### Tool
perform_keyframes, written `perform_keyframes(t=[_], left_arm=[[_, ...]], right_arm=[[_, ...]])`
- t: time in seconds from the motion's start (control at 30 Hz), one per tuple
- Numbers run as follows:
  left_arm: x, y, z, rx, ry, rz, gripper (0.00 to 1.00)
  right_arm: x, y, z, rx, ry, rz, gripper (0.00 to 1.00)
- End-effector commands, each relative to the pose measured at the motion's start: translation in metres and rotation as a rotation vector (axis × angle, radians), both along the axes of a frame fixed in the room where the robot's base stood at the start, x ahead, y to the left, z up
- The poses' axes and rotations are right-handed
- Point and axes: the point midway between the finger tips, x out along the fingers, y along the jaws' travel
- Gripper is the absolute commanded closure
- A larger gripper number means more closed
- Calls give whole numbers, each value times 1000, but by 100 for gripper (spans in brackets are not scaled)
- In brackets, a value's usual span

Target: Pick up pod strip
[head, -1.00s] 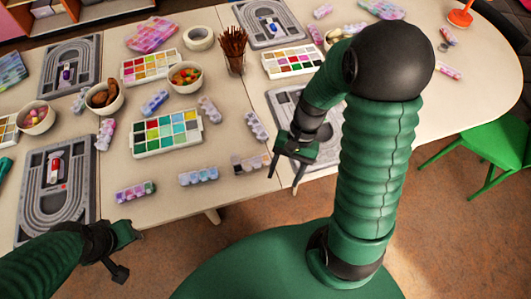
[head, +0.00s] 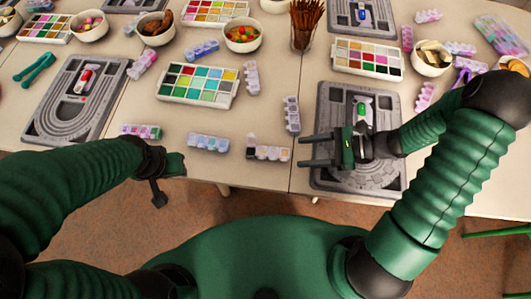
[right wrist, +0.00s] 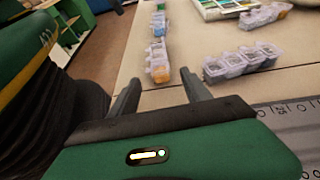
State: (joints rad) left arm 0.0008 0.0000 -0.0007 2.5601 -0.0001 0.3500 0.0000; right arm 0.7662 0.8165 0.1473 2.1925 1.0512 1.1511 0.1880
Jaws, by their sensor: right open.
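Several clear pod strips lie on the table. One pod strip (head: 268,151) lies near the front edge, just left of my right gripper (head: 303,150). In the right wrist view this strip (right wrist: 159,62) shows end-on ahead, between the lines of the fingers, with an orange cell. My right gripper (right wrist: 160,92) is open and empty, its fingers pointing left, short of the strip. A second strip (head: 292,114) stands lengthwise just beyond the fingers and also shows in the wrist view (right wrist: 241,62). More strips (head: 208,143) lie further left. My left gripper (head: 170,178) is by the front edge; its jaw opening is unclear.
A grey board (head: 330,178) with a green piece lies under my right wrist; another board (head: 48,112) is at the left. A paint palette (head: 197,98), bowls (head: 243,46) and a pencil cup (head: 303,40) stand behind. A table seam (head: 300,180) runs near the right fingers.

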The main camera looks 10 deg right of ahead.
Motion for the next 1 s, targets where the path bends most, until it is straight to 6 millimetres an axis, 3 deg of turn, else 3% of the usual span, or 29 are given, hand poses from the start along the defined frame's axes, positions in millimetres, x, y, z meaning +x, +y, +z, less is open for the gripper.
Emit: perform_keyframes(t=[0.17, 0.4, 0.67, 1.0], left_arm=[[0, -1, -5, -1, 0, -2, 64], [0, -1, -13, 0, 0, -2, 64], [0, 0, -12, 0, 0, -1, 64], [0, -1, -12, 0, 0, -2, 64]], right_arm=[[3, 18, -8, -2, 0, 1, 44], [12, 59, -22, -7, 1, 2, 44], [13, 58, -22, -4, 0, -1, 45], [13, 58, -23, -6, 0, -1, 89]])
